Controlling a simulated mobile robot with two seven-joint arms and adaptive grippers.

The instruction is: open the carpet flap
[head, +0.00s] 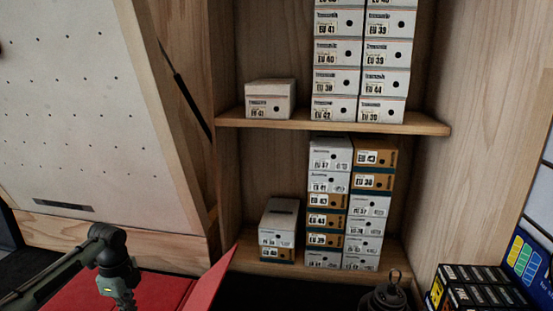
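A red carpet (75,294) lies low at the bottom left of the head view. On its right side a red flap (212,281) stands up at a slant, its top corner pointing up and to the right. My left arm comes in from the left over the carpet, and its wrist end, with the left gripper (125,301), points down at the bottom edge, left of the flap. The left fingers are not clearly visible, and I cannot tell whether they touch the carpet. My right gripper is not in view.
A wooden shelf (335,121) with stacked shoe boxes (337,80) stands behind. A pale climbing panel (85,90) leans at the left. A dark object with a ring on top (386,296) is at the bottom right, beside a stack of dark boxes (478,291).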

